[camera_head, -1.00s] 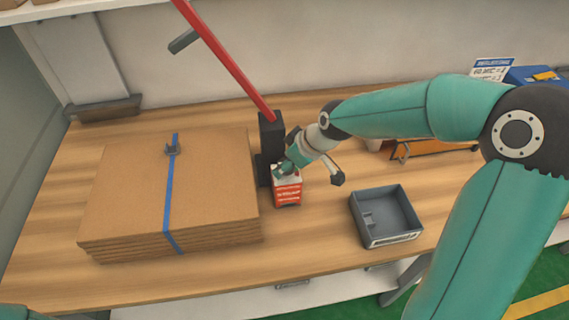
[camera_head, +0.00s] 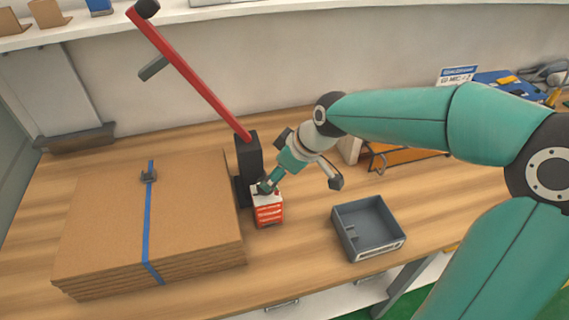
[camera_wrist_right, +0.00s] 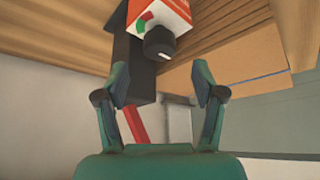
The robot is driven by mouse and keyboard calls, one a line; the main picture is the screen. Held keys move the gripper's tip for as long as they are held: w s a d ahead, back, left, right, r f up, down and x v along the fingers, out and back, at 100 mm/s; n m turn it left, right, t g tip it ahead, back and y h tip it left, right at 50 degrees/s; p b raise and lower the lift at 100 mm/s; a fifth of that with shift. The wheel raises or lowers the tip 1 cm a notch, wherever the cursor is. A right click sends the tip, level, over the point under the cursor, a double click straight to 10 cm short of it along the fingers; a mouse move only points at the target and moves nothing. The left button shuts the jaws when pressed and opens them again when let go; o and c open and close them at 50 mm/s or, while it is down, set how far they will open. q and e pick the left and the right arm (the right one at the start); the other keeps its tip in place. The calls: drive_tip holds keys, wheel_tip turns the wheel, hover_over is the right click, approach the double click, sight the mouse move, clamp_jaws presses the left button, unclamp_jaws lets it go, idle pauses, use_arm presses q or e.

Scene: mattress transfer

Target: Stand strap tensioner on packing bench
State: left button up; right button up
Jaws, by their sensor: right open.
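A long red lever (camera_head: 190,75) slants up and left from a black upright body (camera_head: 249,158) standing on the wooden bench (camera_head: 310,245); I take these for the strap tensioner. A red-and-white box (camera_head: 268,209) stands directly in front of the black body. My right gripper (camera_head: 300,186) is open, with one finger by the box top and the other out to the right. My left gripper is out of view.
A strapped cardboard stack (camera_head: 195,205) fills the bench at left. A grey open tray (camera_head: 368,228) sits to the right of the box. An orange item (camera_head: 405,158) and a blue bin (camera_head: 495,85) are behind my right arm. Bare wood lies between the box and tray.

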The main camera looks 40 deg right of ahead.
drive_tip(key=shift+v, duration=2.6)
